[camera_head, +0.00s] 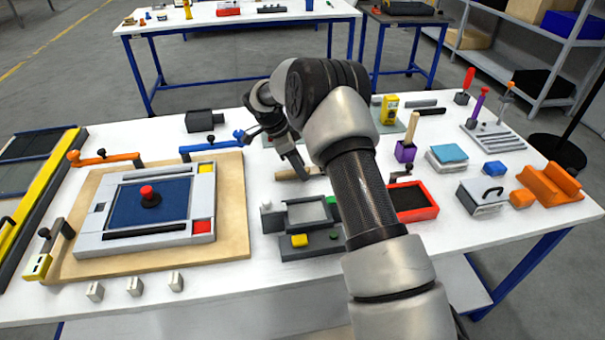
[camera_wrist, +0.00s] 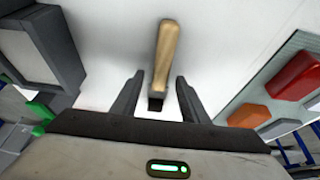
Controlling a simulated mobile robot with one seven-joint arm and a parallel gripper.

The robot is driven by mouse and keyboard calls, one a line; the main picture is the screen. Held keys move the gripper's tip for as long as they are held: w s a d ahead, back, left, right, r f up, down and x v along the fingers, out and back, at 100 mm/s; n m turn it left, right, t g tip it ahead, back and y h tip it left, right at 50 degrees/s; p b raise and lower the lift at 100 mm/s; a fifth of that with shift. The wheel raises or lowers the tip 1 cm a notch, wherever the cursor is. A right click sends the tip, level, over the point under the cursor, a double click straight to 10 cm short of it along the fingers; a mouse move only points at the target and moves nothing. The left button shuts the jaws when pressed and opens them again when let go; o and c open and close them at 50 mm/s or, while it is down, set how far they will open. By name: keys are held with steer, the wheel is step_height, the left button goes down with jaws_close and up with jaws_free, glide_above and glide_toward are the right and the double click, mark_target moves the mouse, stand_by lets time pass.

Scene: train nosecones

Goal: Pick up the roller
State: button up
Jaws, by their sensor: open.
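A tool with a light wooden handle (camera_wrist: 166,50), which I take to be the roller, lies on the white tabletop. In the wrist view the handle points away from me, and its dark near end sits between my fingers. In the head view the pale handle (camera_head: 295,174) lies at the middle of the table, just below my gripper (camera_head: 292,158), partly hidden by the arm. My gripper (camera_wrist: 157,88) is open, with one finger on each side of the tool and visible gaps. No roller drum can be made out.
A red tray (camera_head: 414,203) is to the right. A glass plate with red and orange blocks (camera_wrist: 264,115) lies right of the tool. A board with a blue panel (camera_head: 130,204) fills the left.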

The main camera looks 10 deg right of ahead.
stand_by(0.3)
jaws_close()
steer(key=shift+r+p, duration=0.5)
steer(key=shift+p, duration=0.4)
step_height(320, 180, up, 9)
steer(key=shift+r+b, duration=0.2)
steer(key=shift+b, duration=0.25)
